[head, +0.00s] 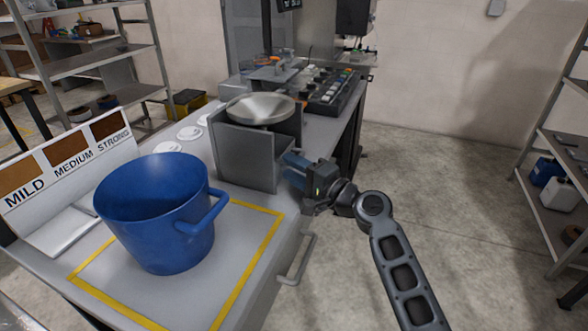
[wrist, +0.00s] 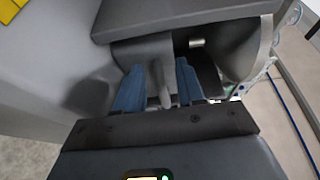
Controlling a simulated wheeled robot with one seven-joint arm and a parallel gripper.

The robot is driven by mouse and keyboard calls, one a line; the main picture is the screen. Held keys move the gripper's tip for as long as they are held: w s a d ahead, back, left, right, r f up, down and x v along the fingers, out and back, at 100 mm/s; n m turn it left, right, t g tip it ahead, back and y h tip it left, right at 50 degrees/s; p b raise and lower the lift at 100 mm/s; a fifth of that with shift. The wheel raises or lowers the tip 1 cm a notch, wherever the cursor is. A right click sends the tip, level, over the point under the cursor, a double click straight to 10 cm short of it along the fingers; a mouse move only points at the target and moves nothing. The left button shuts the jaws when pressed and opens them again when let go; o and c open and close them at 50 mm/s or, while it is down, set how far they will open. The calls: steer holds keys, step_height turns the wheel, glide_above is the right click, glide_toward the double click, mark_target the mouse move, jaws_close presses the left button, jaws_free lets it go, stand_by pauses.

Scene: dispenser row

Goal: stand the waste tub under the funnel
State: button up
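A blue tub (head: 158,222) with a side handle stands upright inside a yellow outline on the grey bench, apart from the funnel. The funnel, a wide grey dish (head: 260,108), sits on top of a grey box-like stand (head: 246,156). My gripper (head: 286,160) is low at the right side of this stand, well away from the blue tub. In the wrist view its blue fingers (wrist: 160,92) are apart, with a narrow grey upright piece (wrist: 160,84) between them, beneath a grey plate. Whether they touch that piece is unclear. The tub is not visible there.
A sign board (head: 68,164) reading MILD, MEDIUM, STRONG stands behind the tub at the left. White round lids (head: 190,132) lie between board and stand. A bench handle (head: 300,262) juts out at the front. Open floor (head: 445,190) lies to the right.

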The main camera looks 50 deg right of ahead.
steer(key=s+b, duration=0.2)
steer(key=s, duration=1)
steer(key=shift+a, duration=0.2)
steer(key=s+a+f+n+g+h, duration=0.2)
steer(key=s+a+f+n+g, duration=0.3)
steer(key=s+a+f, duration=0.6)
steer(key=s+a+r+n+t+y, duration=0.1)
steer(key=s+a+r+n, duration=0.3)
steer(key=s, duration=0.4)
steer(key=s+a+r+n+y, duration=0.1)
steer(key=s+a+r+n, duration=0.4)
steer(key=s+a+n, duration=0.2)
steer(key=shift+s+n+t+y, duration=0.3)
steer(key=shift+s+n+t, duration=0.1)
steer(key=shift+n, duration=0.8)
